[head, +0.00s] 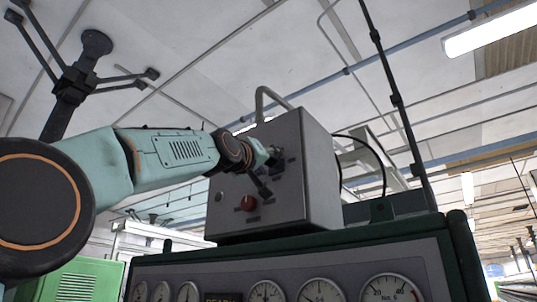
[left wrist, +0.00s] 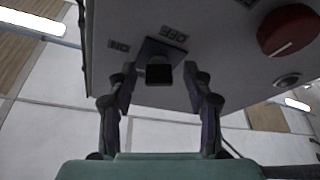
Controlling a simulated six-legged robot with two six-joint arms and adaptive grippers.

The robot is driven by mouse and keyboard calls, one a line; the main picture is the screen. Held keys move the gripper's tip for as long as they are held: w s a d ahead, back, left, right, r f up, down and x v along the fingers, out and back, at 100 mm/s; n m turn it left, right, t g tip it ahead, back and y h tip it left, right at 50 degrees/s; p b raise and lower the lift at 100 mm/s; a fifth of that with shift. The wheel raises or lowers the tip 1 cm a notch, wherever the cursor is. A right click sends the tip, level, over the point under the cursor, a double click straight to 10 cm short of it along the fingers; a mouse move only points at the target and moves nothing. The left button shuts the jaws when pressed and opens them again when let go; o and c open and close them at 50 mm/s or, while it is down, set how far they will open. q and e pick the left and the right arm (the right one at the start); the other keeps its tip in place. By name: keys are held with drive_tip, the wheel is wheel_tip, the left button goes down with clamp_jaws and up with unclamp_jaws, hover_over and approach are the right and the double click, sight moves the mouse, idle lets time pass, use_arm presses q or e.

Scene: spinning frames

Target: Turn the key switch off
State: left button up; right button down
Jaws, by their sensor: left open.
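The key switch (left wrist: 158,70) is a dark, blocky piece on a bluish square plate, with ON and OFF labels beside it. It sits on the face of a grey control box (head: 312,175). My left gripper (head: 270,172) is at that face in the head view and covers the switch there. In the left wrist view my left gripper (left wrist: 160,82) is open, one finger on each side of the key, with gaps showing between the fingers and the key. The exact angle of the key is hard to tell. My right gripper is in neither view.
A red knob (left wrist: 289,30) is on the same face; it also shows in the head view (head: 248,203). The box stands on a green cabinet with several gauges (head: 322,291). A bent pipe (head: 262,97) rises behind the box.

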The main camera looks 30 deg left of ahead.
use_arm(q)
drive_tip(key=shift+w+r, duration=0.1)
drive_tip(key=shift+w, duration=0.15)
drive_tip(key=shift+s+r, duration=0.15)
drive_tip(key=shift+s, duration=0.4)
drive_tip(key=shift+c, duration=0.2)
drive_tip(key=shift+w+f, duration=0.2)
drive_tip(key=shift+w, duration=0.35)
drive_tip(key=c, duration=0.4)
clamp_jaws()
